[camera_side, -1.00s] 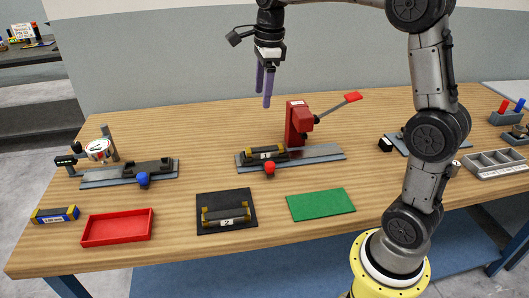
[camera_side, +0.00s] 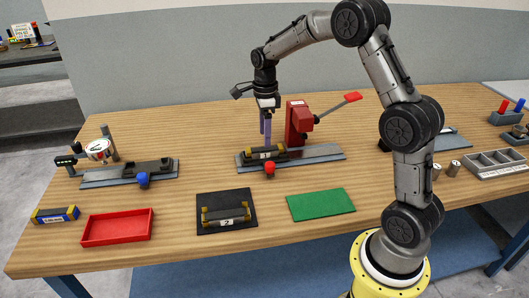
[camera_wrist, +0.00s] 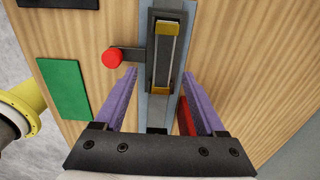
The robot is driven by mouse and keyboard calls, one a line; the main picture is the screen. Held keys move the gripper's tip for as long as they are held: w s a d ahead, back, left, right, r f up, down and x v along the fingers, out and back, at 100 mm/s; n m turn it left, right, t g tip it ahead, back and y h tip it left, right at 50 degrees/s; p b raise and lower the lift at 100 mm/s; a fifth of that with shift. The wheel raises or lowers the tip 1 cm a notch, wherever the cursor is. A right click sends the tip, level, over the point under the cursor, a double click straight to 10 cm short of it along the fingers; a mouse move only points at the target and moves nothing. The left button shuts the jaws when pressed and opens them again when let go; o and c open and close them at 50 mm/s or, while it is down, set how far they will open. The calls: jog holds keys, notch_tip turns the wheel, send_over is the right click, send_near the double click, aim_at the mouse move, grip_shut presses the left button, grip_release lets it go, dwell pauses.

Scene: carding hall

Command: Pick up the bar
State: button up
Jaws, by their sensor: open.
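A dark bar with yellow ends and a white label reading 1 (camera_side: 266,154) lies on a grey rail fixture (camera_side: 315,154) with a red knob. A similar bar labelled 2 (camera_side: 226,217) lies on a black mat (camera_side: 208,197). My gripper (camera_side: 265,143) points down with its purple fingers just over or behind the bar in the fixture. In the wrist view, the bar (camera_wrist: 164,56) shows ahead between the open fingers (camera_wrist: 159,75), and nothing is held. How far the fingertips are above the bar is hard to tell.
A red press (camera_side: 297,124) with a lever stands right behind the fixture. The red knob (camera_wrist: 112,57) sticks out beside the bar. A green mat (camera_side: 320,204), a red tray (camera_side: 117,228) and a blue-knobbed fixture (camera_side: 125,174) lie around. Bare wood separates them.

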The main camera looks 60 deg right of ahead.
aim_at(264, 148)
jog(key=shift+w+d+f, duration=0.1)
jog(key=shift+f, duration=1.2)
jog(key=shift+w+d+f, duration=0.1)
jog(key=shift+f, duration=1.2)
grip_shut()
